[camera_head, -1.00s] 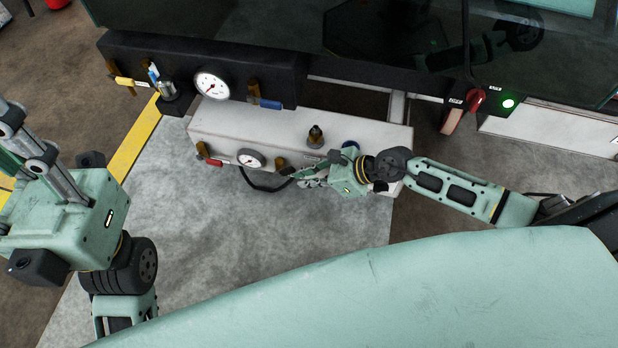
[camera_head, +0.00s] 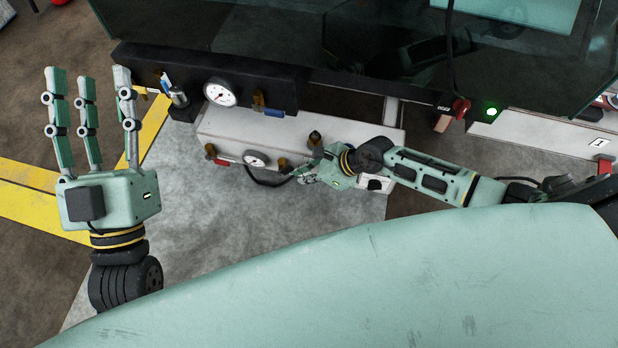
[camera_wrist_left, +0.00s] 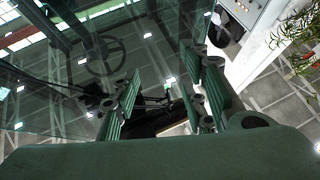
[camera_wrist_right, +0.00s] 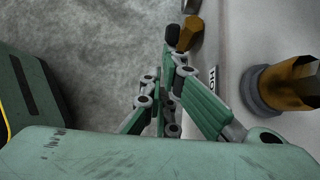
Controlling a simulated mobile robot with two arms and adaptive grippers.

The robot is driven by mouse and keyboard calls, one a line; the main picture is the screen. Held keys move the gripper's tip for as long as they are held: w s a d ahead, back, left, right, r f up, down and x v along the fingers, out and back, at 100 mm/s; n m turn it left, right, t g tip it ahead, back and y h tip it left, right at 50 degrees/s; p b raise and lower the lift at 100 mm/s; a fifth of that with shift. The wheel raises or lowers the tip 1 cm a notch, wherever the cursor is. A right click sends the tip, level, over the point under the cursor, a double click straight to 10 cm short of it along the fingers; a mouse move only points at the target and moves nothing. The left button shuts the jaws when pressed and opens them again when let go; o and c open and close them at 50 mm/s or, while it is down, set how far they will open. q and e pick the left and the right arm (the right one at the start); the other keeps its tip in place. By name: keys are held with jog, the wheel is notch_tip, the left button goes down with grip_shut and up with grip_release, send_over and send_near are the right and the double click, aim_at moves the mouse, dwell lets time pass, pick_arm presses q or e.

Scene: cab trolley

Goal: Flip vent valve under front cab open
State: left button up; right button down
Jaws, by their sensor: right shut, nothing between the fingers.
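Several small lever valves sit under the front of the cab. One with a red handle (camera_head: 218,161) is at the left of the white box, one with a blue handle (camera_head: 272,112) is on the black beam. I cannot tell which is the vent valve. A brass fitting (camera_head: 284,164) is on the white box's front, and it shows in the right wrist view (camera_wrist_right: 190,33). My right gripper (camera_head: 303,174) is shut and empty beside this fitting; contact is unclear. My left gripper (camera_head: 90,103) is open and empty, fingers upward, left of the box.
The white box (camera_head: 245,128) carries a gauge (camera_head: 256,159) and a black hose (camera_head: 264,182). The black beam (camera_head: 185,72) has another gauge (camera_head: 220,92). A red knob (camera_head: 461,106) and lit green button (camera_head: 491,112) are right. Grey floor (camera_head: 205,235) in front is clear.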

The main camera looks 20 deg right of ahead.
pick_arm(q)
notch_tip(320, 180, down, 18)
jog(key=w+a+g+y+p, duration=0.15)
jog(key=g+y+p, duration=0.25)
jog(key=g, duration=0.7)
jog(key=shift+s+a+f+n+g+y+p, duration=0.15)
jog(key=shift+s+a+f+g+y+p, duration=0.2)
jog(key=shift+s+a+f+g+p, duration=1.65)
jog(key=shift+s+a+f+n+g+y+b, duration=0.15)
jog(key=shift+s+f+g+y, duration=0.6)
jog(key=shift+s, duration=2.7)
jog(key=shift+s+a+f+n+g+p, duration=0.2)
jog(key=shift+s+a+f+g+p, duration=0.75)
jog(key=shift+s+f+g, duration=1.35)
jog(key=shift+s+t+p+x, duration=0.15)
jog(key=shift+p+x, duration=0.05)
jog(key=shift+x, duration=0.55)
jog(key=shift+s+t+p+x, duration=0.1)
jog(key=shift+s+p+x, duration=0.1)
jog(key=shift+x, duration=0.6)
pick_arm(e)
jog(key=shift+w+a+r+g+h, duration=0.25)
jog(key=shift+a+r+h, duration=0.15)
jog(key=shift+r, duration=0.2)
jog(key=shift+w+a+r+g+h, duration=0.3)
jog(key=shift+a+r+h, duration=0.1)
jog(key=shift+r, duration=0.25)
jog(key=shift+w+a+r+g+h, duration=0.25)
jog(key=shift+a+r+h, duration=0.15)
jog(key=shift+r, duration=0.2)
